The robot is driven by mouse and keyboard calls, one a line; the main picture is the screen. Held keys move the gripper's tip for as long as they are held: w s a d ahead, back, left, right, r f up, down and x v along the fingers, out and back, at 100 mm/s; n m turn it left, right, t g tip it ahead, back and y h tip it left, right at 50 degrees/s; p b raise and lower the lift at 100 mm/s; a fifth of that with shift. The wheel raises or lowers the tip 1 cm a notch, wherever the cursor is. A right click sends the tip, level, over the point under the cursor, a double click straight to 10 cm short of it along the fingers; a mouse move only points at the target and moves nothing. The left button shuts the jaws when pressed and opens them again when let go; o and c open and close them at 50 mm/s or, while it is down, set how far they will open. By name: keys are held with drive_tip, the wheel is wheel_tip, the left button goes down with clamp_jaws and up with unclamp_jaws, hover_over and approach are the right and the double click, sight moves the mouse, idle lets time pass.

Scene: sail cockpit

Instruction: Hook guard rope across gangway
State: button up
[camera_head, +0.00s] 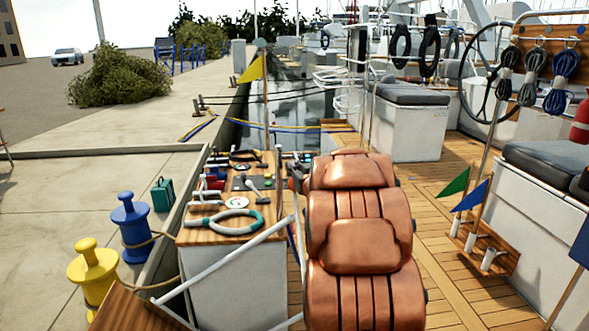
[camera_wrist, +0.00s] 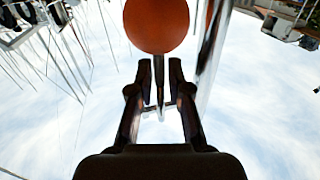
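My gripper (camera_wrist: 159,68) shows in the wrist view with two dark fingers apart. An orange ball (camera_wrist: 156,22) on a thin dark stem (camera_wrist: 158,82) lies between and beyond the fingertips. Small gaps show on both sides of the stem, so the fingers do not look closed on it. In the head view, an orange ball (camera_head: 292,184) shows small beside my arm, near the counter's right edge; my gripper there is mostly hidden by my arm. A guard rope cannot be surely picked out. White rails (camera_head: 232,258) run above a wooden plank (camera_head: 135,311) at lower left, perhaps the gangway.
A counter (camera_head: 228,236) with tools and a ring stands left of my arm. Blue (camera_head: 133,222) and yellow (camera_head: 93,272) bollards stand on the quay. A bright post (camera_wrist: 211,55) is close right of my gripper.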

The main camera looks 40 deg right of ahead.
drive_tip(key=shift+o, duration=1.4)
drive_tip(key=shift+s, duration=0.1)
drive_tip(key=v, duration=1.1)
drive_tip(key=shift+s, duration=0.4)
drive_tip(key=shift+a, duration=0.1)
drive_tip(key=s+a+r+g+y+p, duration=0.1)
drive_tip(key=s+a+r+g+p, duration=0.2)
drive_tip(key=a+g+p, duration=0.35)
drive_tip(key=s+a+r+g+y+p, duration=0.1)
drive_tip(key=s+a+r+g+p, duration=0.15)
drive_tip(key=a+p, duration=0.75)
drive_tip(key=s+a+r+n+g+y+p, duration=0.1)
drive_tip(key=s+a+r+g+p, duration=0.1)
drive_tip(key=s+a, duration=0.5)
drive_tip(key=s+a+r+n+g+y+p, duration=0.2)
drive_tip(key=s+a+r+g+p, duration=0.1)
drive_tip(key=s+a, duration=0.4)
drive_tip(key=s+a+r+n+g+y+p, duration=0.1)
drive_tip(key=s+a+r+g+p, duration=0.2)
drive_tip(key=s+a+p, duration=0.3)
drive_tip(key=s+a+g, duration=0.1)
drive_tip(key=s, duration=0.2)
drive_tip(key=shift+a+y, duration=0.3)
drive_tip(key=shift+y, duration=0.1)
